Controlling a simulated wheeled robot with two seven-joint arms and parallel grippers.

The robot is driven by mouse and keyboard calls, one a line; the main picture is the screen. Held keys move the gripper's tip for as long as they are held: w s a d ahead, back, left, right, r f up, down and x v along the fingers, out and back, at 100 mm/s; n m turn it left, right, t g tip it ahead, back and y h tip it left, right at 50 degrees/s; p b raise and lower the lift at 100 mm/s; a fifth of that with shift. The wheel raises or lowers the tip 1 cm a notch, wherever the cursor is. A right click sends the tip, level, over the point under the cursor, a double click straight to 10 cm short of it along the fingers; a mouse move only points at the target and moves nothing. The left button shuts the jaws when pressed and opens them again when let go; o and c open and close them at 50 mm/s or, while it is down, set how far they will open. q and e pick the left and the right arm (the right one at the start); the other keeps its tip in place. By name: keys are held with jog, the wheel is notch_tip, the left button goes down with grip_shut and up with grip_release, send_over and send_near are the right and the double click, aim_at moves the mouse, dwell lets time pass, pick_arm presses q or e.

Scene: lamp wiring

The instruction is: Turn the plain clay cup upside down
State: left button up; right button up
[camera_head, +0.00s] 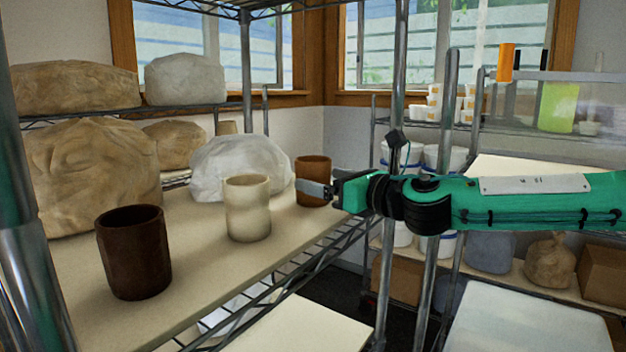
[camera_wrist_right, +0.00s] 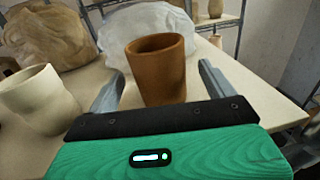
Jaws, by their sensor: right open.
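The plain clay cup, orange-brown (camera_head: 309,170), stands upright at the right end of the beige shelf board, its open mouth up. It also shows in the right wrist view (camera_wrist_right: 160,75). My right gripper (camera_head: 318,190) is open at the cup. In the right wrist view its two fingers (camera_wrist_right: 158,85) lie one on each side of the cup, with a gap on both sides. The cup's lower part is partly hidden by a finger in the head view. My left gripper is not in view.
A cream cup (camera_head: 248,208) and a dark brown cup (camera_head: 134,252) stand upright on the same shelf board (camera_head: 205,270), to the left. A white wrapped bag (camera_head: 222,165) sits behind the clay cup. Metal shelf posts (camera_head: 391,190) stand near my right arm.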

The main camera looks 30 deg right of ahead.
jog(key=shift+x, duration=1.05)
jog(key=c, duration=1.2)
jog(key=shift+r, duration=0.2)
